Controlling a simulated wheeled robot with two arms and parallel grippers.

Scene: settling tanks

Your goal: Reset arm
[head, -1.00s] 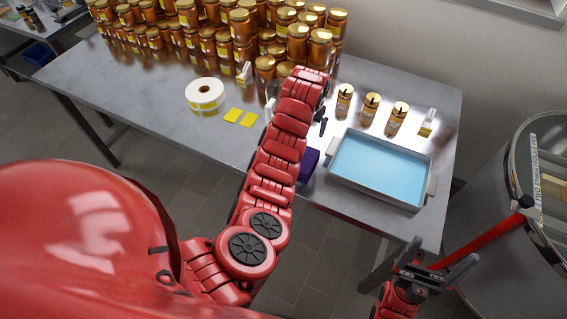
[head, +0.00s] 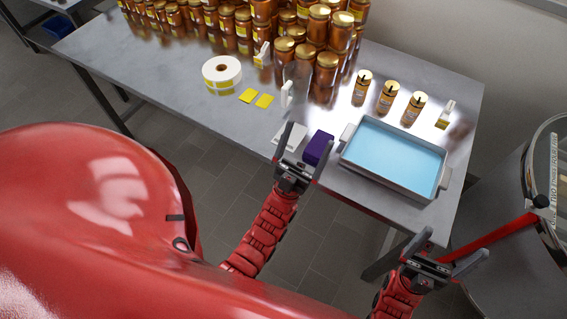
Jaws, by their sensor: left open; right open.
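My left gripper (head: 300,160) is open and empty at the front edge of the steel table (head: 180,100). My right gripper (head: 452,248) is open and empty at the lower right, off the table's front right corner, in front of a red bar.
A grey tray (head: 347,158) of blue liquid sits right of the purple block. Several amber jars (head: 327,68) crowd the back. A large drum (head: 535,210) is at right.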

